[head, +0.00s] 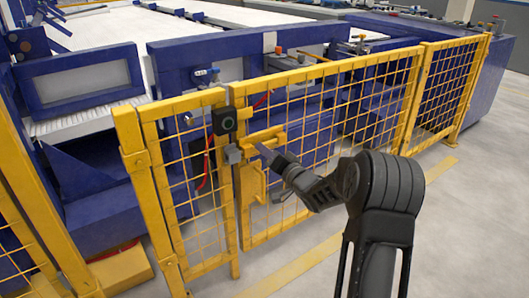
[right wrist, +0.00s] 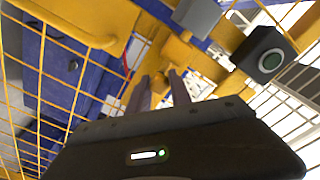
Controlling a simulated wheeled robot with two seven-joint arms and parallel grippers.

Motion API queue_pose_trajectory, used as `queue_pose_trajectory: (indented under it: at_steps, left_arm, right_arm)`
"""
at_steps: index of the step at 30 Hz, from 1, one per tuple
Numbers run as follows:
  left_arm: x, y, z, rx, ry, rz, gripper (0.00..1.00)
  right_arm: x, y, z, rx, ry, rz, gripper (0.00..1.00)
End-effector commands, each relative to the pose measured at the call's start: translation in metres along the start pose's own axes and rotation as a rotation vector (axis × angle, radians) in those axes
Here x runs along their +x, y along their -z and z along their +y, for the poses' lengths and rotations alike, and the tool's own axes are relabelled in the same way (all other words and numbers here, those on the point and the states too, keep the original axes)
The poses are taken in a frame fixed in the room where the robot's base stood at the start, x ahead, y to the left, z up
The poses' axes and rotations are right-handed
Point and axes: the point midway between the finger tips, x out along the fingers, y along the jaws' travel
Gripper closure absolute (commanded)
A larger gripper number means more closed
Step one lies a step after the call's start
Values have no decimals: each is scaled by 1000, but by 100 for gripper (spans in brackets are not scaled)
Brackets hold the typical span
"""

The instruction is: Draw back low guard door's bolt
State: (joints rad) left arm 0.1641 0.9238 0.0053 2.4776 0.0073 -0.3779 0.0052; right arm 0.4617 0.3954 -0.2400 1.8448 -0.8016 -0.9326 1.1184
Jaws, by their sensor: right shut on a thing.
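The low guard door (head: 318,69) is a yellow-framed mesh panel, standing in line with the fence. Its yellow bolt (head: 270,133) lies across the door's left edge, and it also shows in the right wrist view (right wrist: 183,50). A grey block (head: 232,155) sits on the post beside the bolt; it also shows in the right wrist view (right wrist: 197,16). My right gripper (head: 266,152) is at the bolt, shut on its small yellow knob (right wrist: 160,82) between the two fingers. Whether the bolt's end sits in the grey block cannot be told. My left gripper is out of view.
A black box with a green button (head: 224,121) is on the post just above the grey block. A yellow door handle (head: 254,183) is below the bolt. Blue machinery (head: 92,200) stands behind the fence. The grey floor on the near side is clear.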

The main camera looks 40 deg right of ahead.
Motion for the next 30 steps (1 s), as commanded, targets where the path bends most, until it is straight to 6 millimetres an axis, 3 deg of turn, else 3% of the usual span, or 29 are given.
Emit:
queue_pose_trajectory:
  at_steps: [6,17,18,25,30]
  left_arm:
    - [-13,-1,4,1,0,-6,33]
    - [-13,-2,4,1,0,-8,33]
    - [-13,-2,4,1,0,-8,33]
    - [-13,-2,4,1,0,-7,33]
    - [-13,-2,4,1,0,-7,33]
  right_arm:
    - [1,33,30,-4,-6,3,100]
    - [2,40,40,-2,-7,5,100]
    - [2,40,40,-3,-7,5,73]
    - [2,39,39,-2,-5,3,54]
    - [2,39,38,-2,-3,2,54]
